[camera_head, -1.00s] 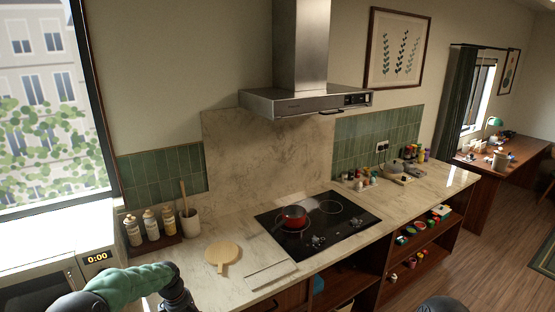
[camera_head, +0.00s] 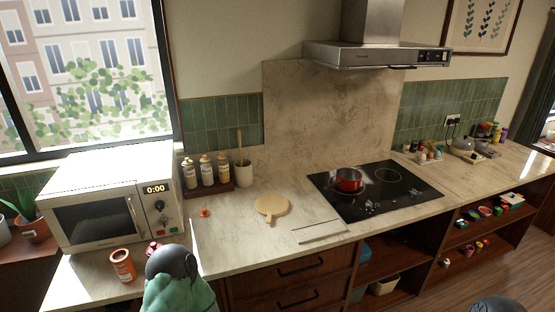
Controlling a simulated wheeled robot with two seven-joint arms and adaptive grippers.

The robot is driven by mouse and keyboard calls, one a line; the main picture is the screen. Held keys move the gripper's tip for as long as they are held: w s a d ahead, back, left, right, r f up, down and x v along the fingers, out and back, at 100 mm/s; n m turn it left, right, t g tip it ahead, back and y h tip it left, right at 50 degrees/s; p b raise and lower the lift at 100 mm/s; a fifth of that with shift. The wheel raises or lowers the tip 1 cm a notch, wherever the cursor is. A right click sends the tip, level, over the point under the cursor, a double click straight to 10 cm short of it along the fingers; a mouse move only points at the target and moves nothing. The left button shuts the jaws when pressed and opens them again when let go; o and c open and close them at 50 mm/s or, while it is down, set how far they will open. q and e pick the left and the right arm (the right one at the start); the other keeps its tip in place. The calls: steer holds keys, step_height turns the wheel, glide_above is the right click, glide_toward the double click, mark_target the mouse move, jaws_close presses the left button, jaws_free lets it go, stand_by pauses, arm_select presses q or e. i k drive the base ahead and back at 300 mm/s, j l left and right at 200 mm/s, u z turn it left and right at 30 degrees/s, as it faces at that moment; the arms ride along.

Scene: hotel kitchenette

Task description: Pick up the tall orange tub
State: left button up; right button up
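An orange tub (camera_head: 122,265) with a pale label stands upright on the counter at the lower left, in front of the microwave. A green and dark part of my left arm rises at the bottom, just right of the tub. My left gripper is not in view. Only a dark rounded part of my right arm shows at the bottom right edge, and my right gripper is out of view too.
A white microwave (camera_head: 108,198) stands behind the tub. A small red object (camera_head: 152,248) is partly hidden by my arm. A small orange item (camera_head: 204,212), round wooden board (camera_head: 271,206), bottle rack (camera_head: 209,190) and cooktop with red pot (camera_head: 349,180) lie to the right.

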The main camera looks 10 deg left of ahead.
mark_target(120, 259)
steer(key=u, duration=1.75)
steer(key=z, duration=1.85)
steer(key=u, duration=1)
steer(key=i+j+u, duration=0.4)
steer(key=i+u, duration=0.35)
steer(key=i+j, duration=0.05)
steer(key=i, duration=0.05)
